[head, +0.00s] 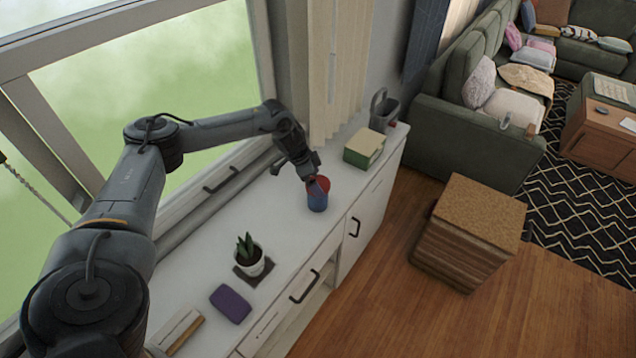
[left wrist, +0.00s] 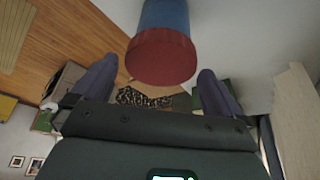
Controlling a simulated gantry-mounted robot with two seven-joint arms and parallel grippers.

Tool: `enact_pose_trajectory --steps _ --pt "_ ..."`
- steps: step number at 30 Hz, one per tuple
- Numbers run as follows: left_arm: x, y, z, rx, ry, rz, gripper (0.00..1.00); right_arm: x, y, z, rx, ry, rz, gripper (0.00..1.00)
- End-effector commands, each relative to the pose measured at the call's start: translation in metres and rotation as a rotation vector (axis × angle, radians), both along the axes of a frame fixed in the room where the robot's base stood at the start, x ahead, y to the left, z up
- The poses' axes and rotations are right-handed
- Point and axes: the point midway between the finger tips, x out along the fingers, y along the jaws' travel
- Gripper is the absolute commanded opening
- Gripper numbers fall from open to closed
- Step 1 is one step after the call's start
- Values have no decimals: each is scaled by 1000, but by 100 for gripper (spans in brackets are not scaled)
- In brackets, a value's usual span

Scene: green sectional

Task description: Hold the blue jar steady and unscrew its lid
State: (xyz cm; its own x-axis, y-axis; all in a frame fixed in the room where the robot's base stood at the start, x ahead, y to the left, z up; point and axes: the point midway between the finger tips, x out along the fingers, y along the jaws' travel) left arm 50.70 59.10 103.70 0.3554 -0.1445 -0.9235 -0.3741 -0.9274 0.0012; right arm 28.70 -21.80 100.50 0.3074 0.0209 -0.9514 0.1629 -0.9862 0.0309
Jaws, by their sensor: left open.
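The blue jar (head: 317,202) stands upright on the white cabinet top in the head view, with its red lid (head: 322,183) on top. In the left wrist view the lid (left wrist: 160,57) is large and near, and the blue body (left wrist: 164,15) runs up out of the frame. My left gripper (head: 309,181) is right at the lid in the head view. Its two fingers (left wrist: 152,88) are spread apart in the left wrist view, with the lid between and just beyond their tips. I cannot tell whether a finger touches it. My right gripper is not in view.
On the white cabinet top (head: 285,225) are a green-and-tan box (head: 364,148), a grey watering can (head: 383,108), a potted plant (head: 249,258) and a purple item (head: 231,304). The window is behind. Clear counter lies between jar and plant.

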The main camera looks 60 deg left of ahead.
Motion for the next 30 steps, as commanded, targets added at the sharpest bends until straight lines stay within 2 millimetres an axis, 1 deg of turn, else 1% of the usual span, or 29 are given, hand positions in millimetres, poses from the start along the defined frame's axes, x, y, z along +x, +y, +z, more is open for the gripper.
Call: enact_pose_trajectory --steps 4,11,18,20,30 --pt "3 -1 -9 0 0 0 100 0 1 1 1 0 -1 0" --pt "3 -1 -10 1 1 0 100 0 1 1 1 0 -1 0" --pt "3 -1 -10 1 1 0 63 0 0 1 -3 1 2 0" --pt "3 -1 -10 1 1 0 56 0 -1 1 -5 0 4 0" --pt "3 -1 -7 1 0 0 55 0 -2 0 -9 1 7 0"
